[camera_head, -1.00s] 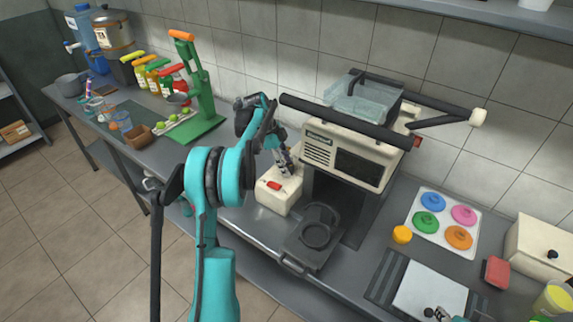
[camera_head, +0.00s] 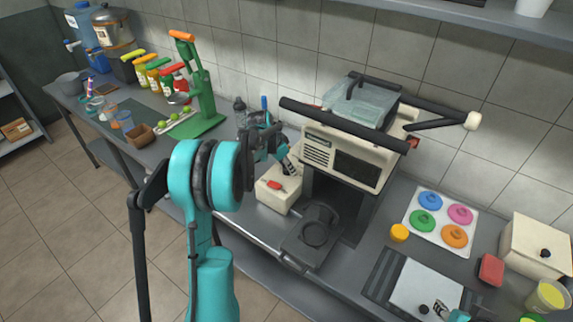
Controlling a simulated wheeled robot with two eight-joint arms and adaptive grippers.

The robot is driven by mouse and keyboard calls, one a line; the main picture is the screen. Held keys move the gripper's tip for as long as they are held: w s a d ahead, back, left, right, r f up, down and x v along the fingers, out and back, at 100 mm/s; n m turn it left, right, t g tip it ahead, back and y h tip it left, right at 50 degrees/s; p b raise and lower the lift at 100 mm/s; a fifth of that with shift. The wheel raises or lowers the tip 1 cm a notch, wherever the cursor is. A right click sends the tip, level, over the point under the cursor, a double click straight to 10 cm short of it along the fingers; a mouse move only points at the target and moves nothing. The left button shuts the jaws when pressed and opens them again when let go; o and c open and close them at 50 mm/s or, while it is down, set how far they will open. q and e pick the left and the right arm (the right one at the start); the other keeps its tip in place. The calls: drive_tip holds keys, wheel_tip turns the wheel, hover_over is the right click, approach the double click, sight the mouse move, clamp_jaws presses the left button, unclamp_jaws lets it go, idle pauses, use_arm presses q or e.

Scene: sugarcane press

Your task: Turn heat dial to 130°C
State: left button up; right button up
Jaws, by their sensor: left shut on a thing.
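A small cream box (camera_head: 271,197) with a red switch (camera_head: 274,184) on its top stands left of the press machine. My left gripper (camera_head: 289,168) is at the upper right of the box top, shut on a small part there. That part is probably the heat dial, but the fingers hide it, so neither its marks nor its setting can be read. My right gripper (camera_head: 443,312) shows only partly at the bottom edge, over the white board; its fingers are too small to judge.
The cream machine (camera_head: 345,160) with a black handle bar stands close right of the box. A black tray (camera_head: 308,252) is in front of it. Coloured lids (camera_head: 425,222) lie at right. A green press (camera_head: 203,95) and sauce bottles (camera_head: 160,75) stand at left.

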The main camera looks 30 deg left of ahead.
use_arm(q)
drive_tip(key=n+y, duration=0.1)
drive_tip(key=n, duration=0.3)
drive_tip(key=shift+d+y+p, duration=0.2)
drive_tip(key=shift+y+p, duration=0.1)
drive_tip(key=shift+y, duration=0.1)
drive_tip(key=shift+d+n+y, duration=0.1)
drive_tip(key=shift+n+y, duration=0.5)
drive_tip(key=shift+n, duration=1.5)
drive_tip(key=o, duration=1.2)
drive_tip(key=shift+c, duration=0.2)
drive_tip(key=v, duration=0.2)
drive_tip(key=shift+s+r, duration=0.15)
drive_tip(key=shift+r, duration=0.2)
drive_tip(key=s+d, duration=0.4)
drive_tip(key=s, duration=0.7)
drive_tip(key=shift+s, duration=0.25)
